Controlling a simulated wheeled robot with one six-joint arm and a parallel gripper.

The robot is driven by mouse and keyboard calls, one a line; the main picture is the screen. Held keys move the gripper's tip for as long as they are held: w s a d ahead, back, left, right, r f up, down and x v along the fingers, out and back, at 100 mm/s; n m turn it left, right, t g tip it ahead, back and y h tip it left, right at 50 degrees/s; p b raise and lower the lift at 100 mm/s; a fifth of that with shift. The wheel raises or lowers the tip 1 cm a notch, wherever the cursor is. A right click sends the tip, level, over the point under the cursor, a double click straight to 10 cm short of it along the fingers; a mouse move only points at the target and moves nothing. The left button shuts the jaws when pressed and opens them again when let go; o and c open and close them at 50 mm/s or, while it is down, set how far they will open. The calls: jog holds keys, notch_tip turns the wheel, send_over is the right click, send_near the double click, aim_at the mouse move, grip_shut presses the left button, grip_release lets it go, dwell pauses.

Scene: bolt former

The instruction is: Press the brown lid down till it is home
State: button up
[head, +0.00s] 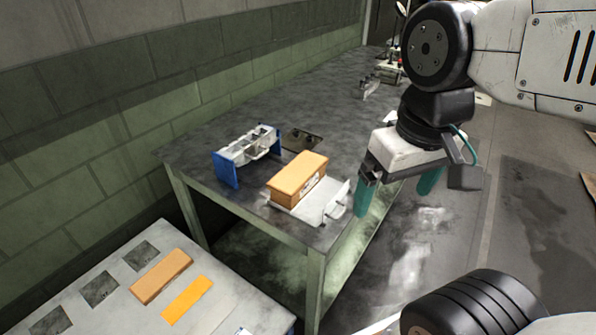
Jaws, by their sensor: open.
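A brown box-shaped piece (298,178) sits on a light metal plate (312,212) near the front corner of the dark workbench. Its top looks like the brown lid; I cannot tell how far down it sits. A small marking shows on its side facing right. My gripper (394,203) hangs to the right of the piece, apart from it, past the bench's right edge in the picture. Its two teal fingers point down, spread apart and empty.
A blue-ended metal rack (248,153) stands left of the piece. A flat dark plate (301,140) lies behind it. Hardware (372,87) stands farther back.

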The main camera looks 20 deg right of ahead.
dwell(0.4)
jog(key=shift+f, duration=0.2)
jog(key=c, duration=0.9)
jog(key=shift+w+a+f+g, duration=0.1)
jog(key=shift+w+f+g, duration=0.2)
jog(key=shift+w, duration=0.3)
jog(key=shift+w+f+g, duration=0.2)
jog(key=shift+w+g, duration=0.2)
jog(key=shift+w, duration=0.2)
jog(key=c, duration=1)
jog(key=shift+m+g, duration=0.3)
jog(key=shift+g, duration=0.1)
jog(key=w, duration=0.5)
jog(key=shift+a+f, duration=0.25)
grip_shut()
jog(key=m, duration=1.1)
send_near(299, 170)
jog(key=shift+t, duration=0.4)
jog(key=f, duration=0.5)
jog(key=shift+s, duration=0.35)
